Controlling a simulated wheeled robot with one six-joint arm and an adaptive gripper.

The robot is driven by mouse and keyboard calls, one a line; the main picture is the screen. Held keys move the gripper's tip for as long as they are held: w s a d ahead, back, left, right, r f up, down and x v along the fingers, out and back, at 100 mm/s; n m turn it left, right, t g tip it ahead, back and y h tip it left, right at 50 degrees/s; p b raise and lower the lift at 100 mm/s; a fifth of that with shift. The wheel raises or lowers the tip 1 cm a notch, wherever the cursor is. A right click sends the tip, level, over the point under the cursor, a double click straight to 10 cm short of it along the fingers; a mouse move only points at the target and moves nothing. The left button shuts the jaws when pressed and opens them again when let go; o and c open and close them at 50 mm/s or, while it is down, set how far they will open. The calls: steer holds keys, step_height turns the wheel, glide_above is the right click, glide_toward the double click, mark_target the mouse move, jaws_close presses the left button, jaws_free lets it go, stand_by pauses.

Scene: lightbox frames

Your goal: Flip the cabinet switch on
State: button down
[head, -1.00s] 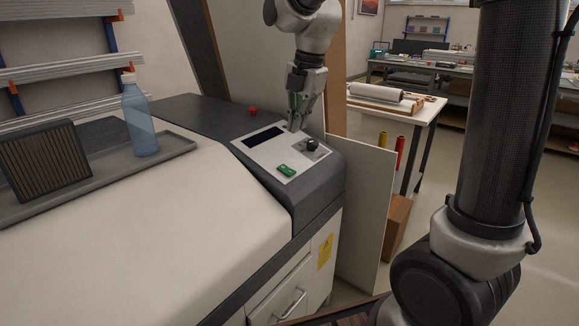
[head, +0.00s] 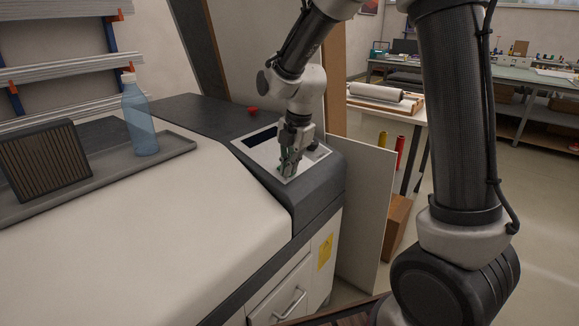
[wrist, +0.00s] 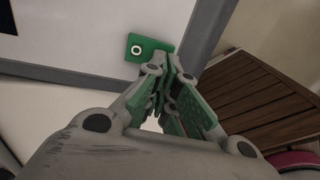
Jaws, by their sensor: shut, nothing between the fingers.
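The green switch (wrist: 148,48) with a white ring mark sits on the light control panel (head: 258,158) of the cabinet. In the wrist view it is just beyond and slightly left of my fingertips. In the head view my gripper (head: 287,174) hides it. My gripper points down at the front part of the panel, its fingers together and empty. In the wrist view the green-padded fingertips (wrist: 171,62) meet close to the switch's lower right edge. I cannot tell whether they touch it.
A dark display (head: 262,138) and a black knob (head: 320,151), partly behind my gripper, share the panel. A red button (head: 252,110) is at the back. A blue bottle (head: 139,118) and slatted block (head: 45,163) stand on a tray (head: 180,146) at left. A pale board (head: 362,205) leans at right.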

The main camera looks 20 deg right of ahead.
steer(key=shift+s+f, duration=0.1)
steer(key=shift+f, duration=0.3)
steer(key=shift+r, duration=0.2)
steer(key=shift+r, duration=0.65)
steer(key=shift+r, duration=0.1)
